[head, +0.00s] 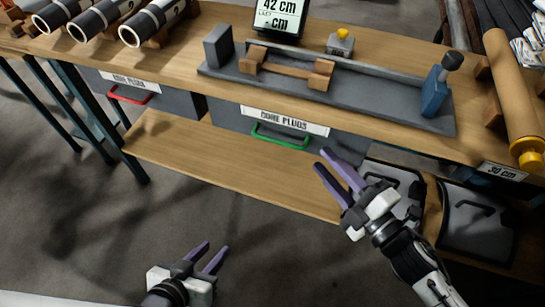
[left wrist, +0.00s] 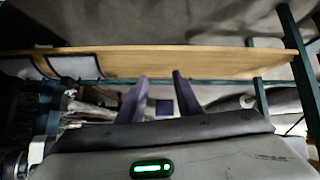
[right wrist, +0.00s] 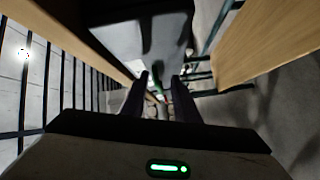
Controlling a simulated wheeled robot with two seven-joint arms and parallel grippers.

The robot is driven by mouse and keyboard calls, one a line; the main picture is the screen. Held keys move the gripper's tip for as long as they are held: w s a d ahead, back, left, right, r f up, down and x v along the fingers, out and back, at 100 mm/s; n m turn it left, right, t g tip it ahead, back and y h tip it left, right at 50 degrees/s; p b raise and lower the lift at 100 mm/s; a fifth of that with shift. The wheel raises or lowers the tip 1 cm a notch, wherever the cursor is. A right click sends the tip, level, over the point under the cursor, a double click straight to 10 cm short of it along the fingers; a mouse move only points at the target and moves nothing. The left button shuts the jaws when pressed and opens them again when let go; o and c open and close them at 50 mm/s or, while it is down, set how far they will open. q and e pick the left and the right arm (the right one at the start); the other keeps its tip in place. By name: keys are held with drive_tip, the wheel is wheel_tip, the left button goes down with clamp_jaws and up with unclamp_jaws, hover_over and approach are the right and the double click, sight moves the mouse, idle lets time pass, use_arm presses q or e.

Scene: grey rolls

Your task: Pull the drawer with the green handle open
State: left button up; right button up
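The drawer with the green handle (head: 280,138) sits under the bench top at the middle of the head view. Its grey front (head: 232,120) carries a "CORE PLUGS" label, and it looks closed. My right gripper (head: 326,160) is open and empty, a little to the right of the handle and apart from it. In the right wrist view its two fingers (right wrist: 160,85) are spread, with a grey drawer body beyond. My left gripper (head: 215,250) is open and empty, low in the head view, well in front of the bench. Its spread fingers also show in the left wrist view (left wrist: 160,80).
A second drawer with a red handle (head: 130,97) is to the left. A wooden lower shelf (head: 220,160) runs below the drawers. The bench top (head: 200,70) holds a measuring fixture (head: 340,95), a display (head: 282,15) and rolls. Floor in front is clear.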

sight(277, 141)
drive_tip(key=w+a+n+g+y, duration=0.1)
drive_tip(key=w+a+n, duration=0.1)
drive_tip(key=a+n, duration=0.1)
drive_tip(key=w+a+n+g+y+b, duration=0.1)
drive_tip(key=w+a+n+y, duration=0.1)
drive_tip(key=a, duration=0.2)
drive_tip(key=w+a+r+n+g+y, duration=0.1)
drive_tip(key=a+n, duration=0.2)
drive_tip(key=a, duration=0.1)
drive_tip(key=shift+w+a+n+b, duration=0.1)
drive_tip(key=shift+w+n+b, duration=0.2)
drive_tip(key=shift+w+b, duration=0.1)
clamp_jaws()
